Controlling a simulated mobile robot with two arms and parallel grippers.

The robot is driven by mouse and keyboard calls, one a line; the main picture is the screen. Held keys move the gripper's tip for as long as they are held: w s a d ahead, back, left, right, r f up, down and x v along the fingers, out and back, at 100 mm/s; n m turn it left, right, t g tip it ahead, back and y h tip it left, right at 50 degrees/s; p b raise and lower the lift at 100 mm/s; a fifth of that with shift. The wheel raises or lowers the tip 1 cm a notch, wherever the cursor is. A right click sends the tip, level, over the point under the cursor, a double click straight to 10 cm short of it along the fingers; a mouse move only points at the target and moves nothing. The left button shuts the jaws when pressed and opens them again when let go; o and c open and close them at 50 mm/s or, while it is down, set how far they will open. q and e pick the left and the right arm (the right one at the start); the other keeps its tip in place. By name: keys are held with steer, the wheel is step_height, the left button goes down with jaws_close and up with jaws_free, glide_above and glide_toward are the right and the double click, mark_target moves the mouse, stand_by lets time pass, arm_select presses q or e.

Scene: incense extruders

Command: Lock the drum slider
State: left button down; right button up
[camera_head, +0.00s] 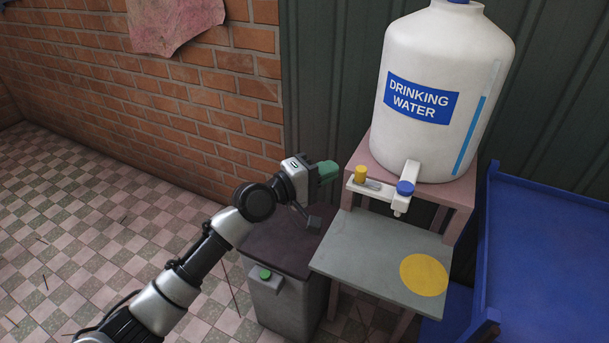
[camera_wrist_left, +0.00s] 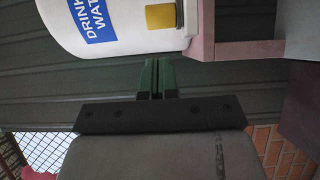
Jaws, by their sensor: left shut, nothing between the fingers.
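The white drum (camera_head: 440,85), labelled "DRINKING WATER", stands upright on a pink stand (camera_head: 462,192). A white bracket with a slot (camera_head: 374,185) sticks out to the left near the drum's foot, with a yellow knob (camera_head: 360,174) at its left end. A white tap with a blue cap (camera_head: 405,188) is at its right. My left gripper (camera_head: 336,170) has green fingers, shut and empty, just left of the yellow knob and apart from it. The slider's latch detail is too small to tell.
A grey shelf (camera_head: 372,255) with a yellow disc (camera_head: 424,275) lies below the tap. A grey bin with a dark lid (camera_head: 285,295) stands below my left gripper. A blue frame (camera_head: 550,250) is at the right. A brick wall (camera_head: 200,90) is behind left; floor at left is open.

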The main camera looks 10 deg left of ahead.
arm_select(q)
steer(key=shift+s+d+p, duration=0.15)
steer(key=shift+d, duration=0.6)
steer(key=shift+s+d+p, duration=0.1)
steer(key=shift+d+p, duration=0.05)
steer(key=shift+d, duration=0.6)
arm_select(e)
steer(key=shift+s+d+r, duration=0.15)
steer(key=shift+s+r, duration=0.05)
steer(key=shift+s, duration=0.7)
arm_select(q)
steer(key=d+p, duration=0.1)
steer(key=s+d+p, duration=0.1)
steer(key=d, duration=0.1)
steer(key=shift+s+d, duration=0.1)
steer(key=shift+d, duration=0.05)
arm_select(e)
step_height(320, 180, up, 2)
steer(key=shift+r, duration=0.15)
